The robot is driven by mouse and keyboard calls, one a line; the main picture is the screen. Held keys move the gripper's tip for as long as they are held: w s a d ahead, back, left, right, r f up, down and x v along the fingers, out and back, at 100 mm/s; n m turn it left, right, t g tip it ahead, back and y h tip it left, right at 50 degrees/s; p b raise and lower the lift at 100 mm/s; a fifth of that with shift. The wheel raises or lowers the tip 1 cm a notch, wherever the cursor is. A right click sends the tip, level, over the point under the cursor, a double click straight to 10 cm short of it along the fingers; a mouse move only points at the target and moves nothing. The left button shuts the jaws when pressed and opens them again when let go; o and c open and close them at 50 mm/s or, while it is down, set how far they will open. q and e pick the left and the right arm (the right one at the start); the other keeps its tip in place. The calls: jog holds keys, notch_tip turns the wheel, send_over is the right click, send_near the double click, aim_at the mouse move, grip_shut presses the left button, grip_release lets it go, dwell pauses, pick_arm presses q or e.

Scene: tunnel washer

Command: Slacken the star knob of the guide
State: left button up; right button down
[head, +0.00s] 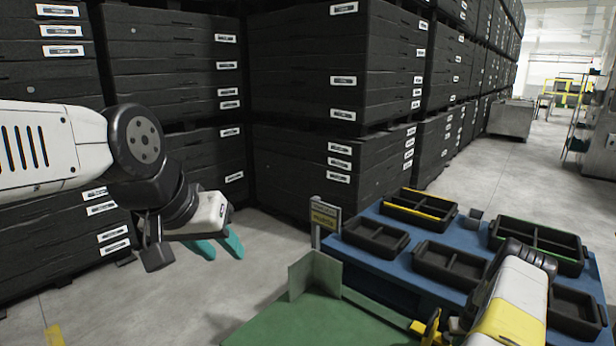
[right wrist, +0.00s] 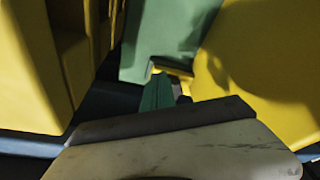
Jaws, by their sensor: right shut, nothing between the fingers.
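I cannot make out the star knob in either view. A yellow bracket-like part (head: 430,326) stands at the right edge of the green table, partly behind my right arm; I cannot tell whether it belongs to the guide. My left gripper (head: 224,250) hangs over the floor left of the table, its teal fingers apart and empty. My right gripper (right wrist: 158,92) is shut and empty in the right wrist view, close to a pale green part (right wrist: 165,40) and large yellow surfaces (right wrist: 262,55). My right arm hides it in the head view.
The green table (head: 300,322) carries an upright grey-green angle plate (head: 316,272). Behind it a blue table (head: 385,268) holds several black divided trays (head: 420,208). Tall stacks of black crates (head: 330,100) line the back. Floor is clear between the left stacks and the table.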

notch_tip(320, 180, up, 4)
jog(key=shift+r, duration=0.25)
jog(key=shift+w+a+f, duration=0.1)
jog(key=shift+a+f, duration=0.15)
jog(key=shift+f, duration=0.75)
jog(key=shift+w+a+f, duration=0.1)
jog(key=shift+a+f, duration=0.1)
jog(key=shift+f, duration=0.8)
jog(key=shift+w+a+f, duration=0.1)
jog(key=shift+a+f, duration=0.15)
jog(key=shift+f, duration=0.75)
jog(key=shift+w, duration=0.15)
jog(key=shift+d, duration=0.6)
jog(key=shift+r, duration=0.1)
